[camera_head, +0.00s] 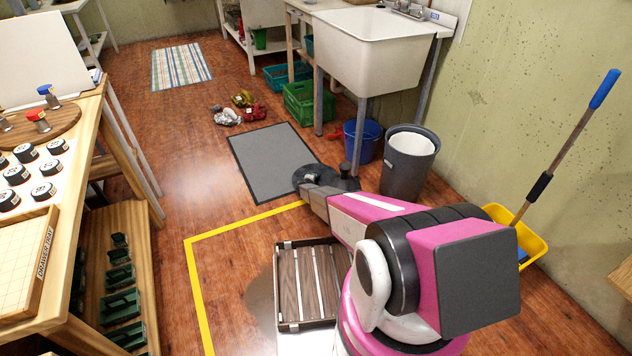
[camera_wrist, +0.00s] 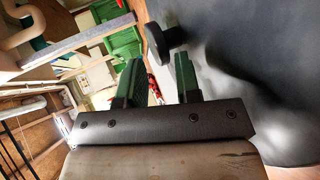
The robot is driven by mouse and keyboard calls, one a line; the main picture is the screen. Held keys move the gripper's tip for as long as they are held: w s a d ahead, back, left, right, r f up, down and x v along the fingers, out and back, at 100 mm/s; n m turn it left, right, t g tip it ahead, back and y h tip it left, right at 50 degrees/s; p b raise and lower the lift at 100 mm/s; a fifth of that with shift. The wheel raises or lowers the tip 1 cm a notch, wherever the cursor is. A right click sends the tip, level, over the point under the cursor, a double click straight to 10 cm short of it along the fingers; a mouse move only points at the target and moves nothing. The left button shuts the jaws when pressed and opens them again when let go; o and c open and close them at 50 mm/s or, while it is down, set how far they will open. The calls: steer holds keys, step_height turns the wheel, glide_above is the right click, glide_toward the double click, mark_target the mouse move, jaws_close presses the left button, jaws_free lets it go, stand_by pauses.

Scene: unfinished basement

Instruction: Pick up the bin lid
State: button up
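The bin lid (camera_head: 325,179) is a dark grey disc lying on the wood floor, left of the open grey bin (camera_head: 389,182). Its short black knob (camera_head: 345,169) stands up from it. In the wrist view the lid's smooth grey face (camera_wrist: 260,70) fills the right side, and the knob (camera_wrist: 163,40) shows just beyond my fingertips. My gripper (camera_wrist: 157,62) is open, with its two green fingers apart and nothing visible between them. In the head view my arm reaches over the floor to the lid and hides part of it; the fingers are hard to make out there.
A blue bucket (camera_head: 361,141) and a utility sink (camera_head: 365,50) stand behind the lid. A grey mat (camera_head: 265,160) lies to its left. A slatted crate (camera_head: 307,285) is in front, beside my arm. A yellow mop bucket (camera_head: 535,245) stands right. The workbench (camera_head: 100,130) is left.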

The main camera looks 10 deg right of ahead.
steer(key=x, duration=0.3)
steer(key=shift+s, duration=0.1)
steer(key=shift+a, duration=0.1)
jaws_close()
steer(key=shift+r, duration=0.1)
